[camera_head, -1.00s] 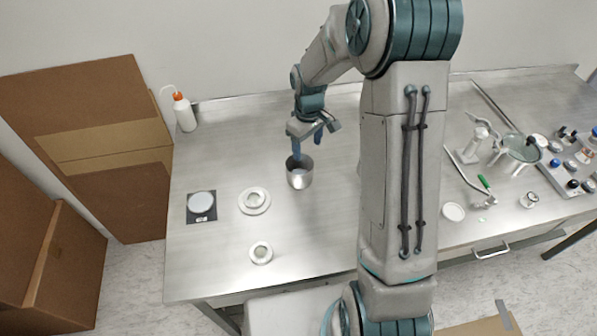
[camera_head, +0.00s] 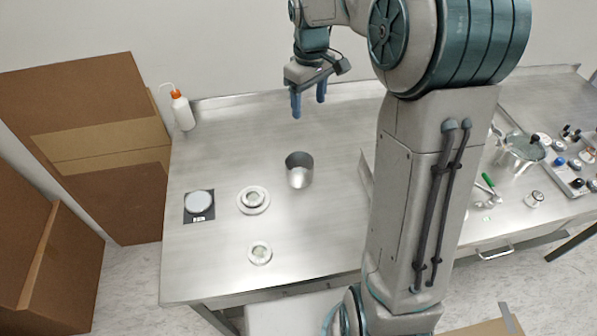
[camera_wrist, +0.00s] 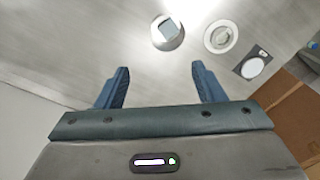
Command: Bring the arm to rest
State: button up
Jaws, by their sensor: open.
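My gripper (camera_head: 309,105) is open and empty, with two blue fingers pointing down. It is raised above the back of the steel bench (camera_head: 225,240). In the head view a metal cup (camera_head: 299,171) stands on the bench below and in front of the gripper, apart from it. The wrist view shows both fingers (camera_wrist: 158,88) spread wide, with the cup (camera_wrist: 167,40) beyond them and nothing between them. What lies inside the cup is too small to tell.
Two pale ringed parts (camera_head: 253,200) (camera_head: 260,253) and a dark square with a white disc (camera_head: 199,205) sit on the bench's left half. A wash bottle (camera_head: 182,111) stands at the back left. Cardboard boxes (camera_head: 90,150) are left of the bench. Lab items (camera_head: 525,148) crowd the right.

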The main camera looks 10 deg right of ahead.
jog(key=shift+r, duration=0.2)
dwell(0.3)
jog(key=s+d+m+t+b, duration=0.1)
jog(key=s+m, duration=0.6)
jog(key=s, duration=1.6)
jog(key=shift+s+d+r+t, duration=0.3)
jog(key=shift+s+d+t, duration=0.15)
jog(key=shift+t, duration=0.95)
jog(key=shift+w, duration=0.1)
